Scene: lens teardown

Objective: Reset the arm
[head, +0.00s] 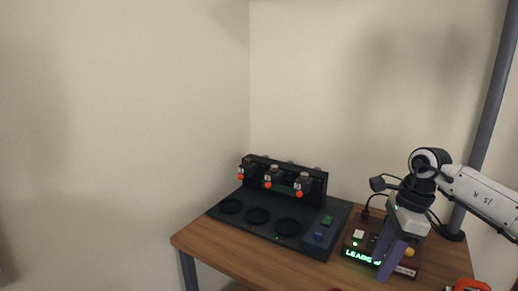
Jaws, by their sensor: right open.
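My right arm comes in from the right edge. Its right gripper (389,267) points down with purple fingers, open, over or in front of a dark red box. The picture does not show whether the fingers touch the box, and no object shows held between them. The red box (408,270) has glowing green letters on its front, a pale square button and a yellow knob; the gripper hides part of it. My left gripper is not in view.
A black station (258,233) with three round recesses stands on the wooden table (215,247). Its back rack (318,183) holds three units with orange knobs. Green and blue blocks sit at its right. A grey pole (493,100) rises behind my arm. An orange item (470,285) lies lower right.

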